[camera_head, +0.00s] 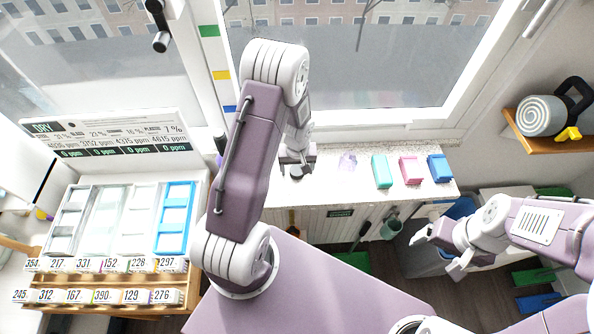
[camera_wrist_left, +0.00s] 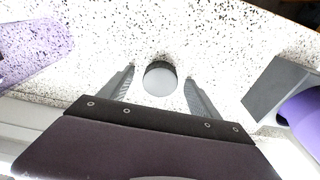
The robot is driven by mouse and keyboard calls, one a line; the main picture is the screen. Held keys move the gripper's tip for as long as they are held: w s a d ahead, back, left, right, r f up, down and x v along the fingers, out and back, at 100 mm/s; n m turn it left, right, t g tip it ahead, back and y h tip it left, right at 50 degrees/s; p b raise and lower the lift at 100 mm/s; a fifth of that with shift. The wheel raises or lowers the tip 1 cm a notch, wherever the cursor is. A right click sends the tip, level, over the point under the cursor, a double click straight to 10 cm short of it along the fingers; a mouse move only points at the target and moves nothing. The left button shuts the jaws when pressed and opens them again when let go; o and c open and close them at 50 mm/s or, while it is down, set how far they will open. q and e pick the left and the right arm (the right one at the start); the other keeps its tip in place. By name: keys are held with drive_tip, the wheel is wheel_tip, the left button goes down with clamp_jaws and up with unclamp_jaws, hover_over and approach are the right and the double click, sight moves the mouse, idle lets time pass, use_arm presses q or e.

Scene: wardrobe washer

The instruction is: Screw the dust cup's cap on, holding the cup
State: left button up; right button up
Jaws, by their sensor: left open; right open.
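A round grey cap (camera_wrist_left: 160,79) with a dark side is on the speckled counter in the left wrist view. My left gripper (camera_wrist_left: 159,76) is open, its fingers on either side of the cap with a gap at each. In the head view my left gripper (camera_head: 297,160) is low over the counter, with something dark beneath it. A clear purple piece, which looks like the dust cup (camera_head: 347,161), is on the counter just right of it; it also shows at the left of the left wrist view (camera_wrist_left: 32,45). My right gripper (camera_head: 437,250) is open and empty, low at the right.
A grey and purple object (camera_wrist_left: 285,95) is close at the right of the left wrist view. Teal (camera_head: 381,172), pink (camera_head: 411,170) and blue (camera_head: 440,167) boxes stand on the counter (camera_head: 400,196). A wooden shelf (camera_head: 550,138) is on the right wall.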

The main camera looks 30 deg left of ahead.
sight(297, 170)
use_arm(q)
drive_tip(key=c, duration=1.5)
wheel_tip(297, 170, up, 10)
drive_tip(key=shift+r, duration=0.1)
drive_tip(key=shift+c, duration=0.2)
